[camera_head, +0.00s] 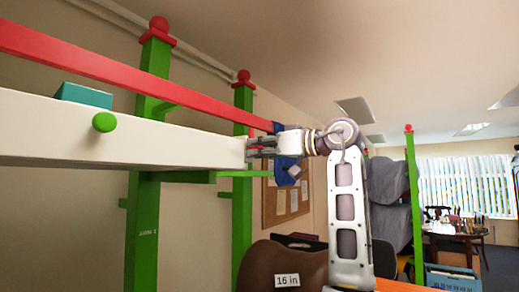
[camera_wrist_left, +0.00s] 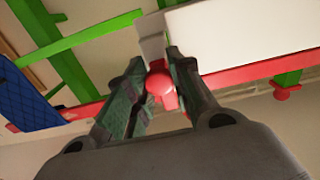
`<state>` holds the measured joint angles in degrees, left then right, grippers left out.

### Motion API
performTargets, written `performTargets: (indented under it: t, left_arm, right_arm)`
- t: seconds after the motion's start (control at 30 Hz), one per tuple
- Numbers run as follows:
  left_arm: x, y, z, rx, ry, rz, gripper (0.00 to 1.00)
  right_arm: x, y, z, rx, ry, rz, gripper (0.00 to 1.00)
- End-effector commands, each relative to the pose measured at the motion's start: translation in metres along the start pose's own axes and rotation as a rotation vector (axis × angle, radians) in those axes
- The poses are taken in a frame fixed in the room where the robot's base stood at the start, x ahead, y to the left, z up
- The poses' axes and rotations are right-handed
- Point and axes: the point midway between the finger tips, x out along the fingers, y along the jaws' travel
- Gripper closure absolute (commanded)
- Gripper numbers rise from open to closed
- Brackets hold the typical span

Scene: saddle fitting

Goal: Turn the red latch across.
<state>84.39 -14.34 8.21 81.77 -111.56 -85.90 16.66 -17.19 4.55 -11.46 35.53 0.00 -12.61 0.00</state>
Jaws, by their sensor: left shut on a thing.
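In the left wrist view the red latch (camera_wrist_left: 160,84), with its round red knob, sits between the fingers of my left gripper (camera_wrist_left: 156,72). The fingers are shut on it, close to the end of a white board. In the head view my left gripper (camera_head: 257,147) is at the right end of the long white board (camera_head: 190,146). The latch is mostly hidden there by the fingers, so I cannot tell its angle from that view. My right gripper is in neither view.
A red rail (camera_head: 120,74) runs above the board, on green posts (camera_head: 143,220). A green knob (camera_head: 104,122) is on the board's face. A blue quilted pad (camera_head: 287,172) hangs behind my gripper. A brown saddle (camera_head: 265,262) labelled "16 in" is below.

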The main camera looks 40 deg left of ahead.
Motion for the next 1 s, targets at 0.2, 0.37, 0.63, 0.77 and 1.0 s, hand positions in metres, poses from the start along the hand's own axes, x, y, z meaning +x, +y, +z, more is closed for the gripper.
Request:
performTargets:
  t: [0.2,0.37,0.63,0.77,1.0]
  left_arm:
    - [-0.0001,0.0000,-0.0004,-0.021,0.001,0.000,1.00]
    - [0.0001,0.0001,-0.0004,-0.070,0.000,0.000,1.00]
    - [0.0005,-0.0010,-0.0011,-0.227,0.002,-0.002,1.00]
    - [0.0004,-0.0013,-0.0009,-0.327,0.002,-0.002,1.00]
    - [0.0006,-0.0015,-0.0003,-0.526,0.002,-0.001,1.00]
  right_arm:
    - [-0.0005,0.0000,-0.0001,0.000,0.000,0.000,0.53]
    - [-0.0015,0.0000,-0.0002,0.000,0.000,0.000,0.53]
    - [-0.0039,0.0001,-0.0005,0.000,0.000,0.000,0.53]
    - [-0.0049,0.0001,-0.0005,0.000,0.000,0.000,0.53]
    - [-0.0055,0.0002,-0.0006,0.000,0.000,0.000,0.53]
